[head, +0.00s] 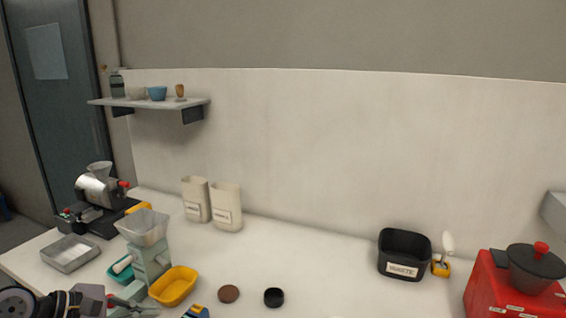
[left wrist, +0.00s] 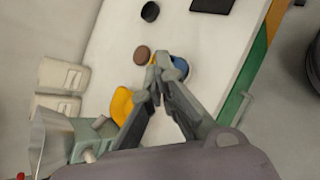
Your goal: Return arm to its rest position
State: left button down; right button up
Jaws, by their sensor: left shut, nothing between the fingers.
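My left arm comes in at the bottom left of the head view, low by the front of the counter. My left gripper (head: 135,307) is just below the grey-green mill (head: 150,258). In the left wrist view the two fingers of my left gripper (left wrist: 157,75) meet at their tips, with nothing held between them. The mill (left wrist: 50,140) is to the left of the fingers there, and the yellow tray (left wrist: 122,102) is partly hidden behind the left finger. My right gripper is in neither view.
The yellow tray (head: 174,286), a blue-and-yellow item (head: 196,312), a brown disc (head: 228,294) and a black cup (head: 274,297) are nearby. A metal tray (head: 70,253) is at left. A black bin (head: 404,254) and a red machine (head: 505,290) stand right. The middle counter is mostly clear.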

pick_arm(q)
jog(key=w+d+r+n+t+h, duration=0.1)
jog(key=d+r+n+t, duration=0.35)
jog(key=n, duration=0.35)
jog(key=d+r+n+t+h, duration=0.25)
jog(key=n+t, duration=0.25)
jog(key=n, duration=0.3)
jog(key=s+a+f+n+g+y, duration=0.2)
jog(key=s+a+f+n+y, duration=0.2)
jog(key=f+n+y, duration=0.65)
jog(key=s+a+f+n+g+y, duration=0.1)
jog(key=s+a+f+n+y, duration=0.3)
jog(key=n, duration=1.2)
jog(key=s+d+f+n+g+h, duration=0.1)
jog(key=s+d+f+n+g, duration=0.35)
jog(key=s+f, duration=0.35)
jog(key=s+d+f+n+g+h, duration=0.1)
jog(key=s+d+f+n+g, duration=0.4)
jog(key=s, duration=0.5)
notch_tip(320, 180, down, 27)
jog(key=s+a+m+g, duration=0.1)
jog(key=s+g, duration=0.1)
jog(key=s+a+f+g, duration=0.1)
jog(key=s+a+f, duration=0.2)
jog(key=s+f, duration=1.2)
jog(key=shift+s+f, duration=0.3)
jog(key=shift+s, duration=0.5)
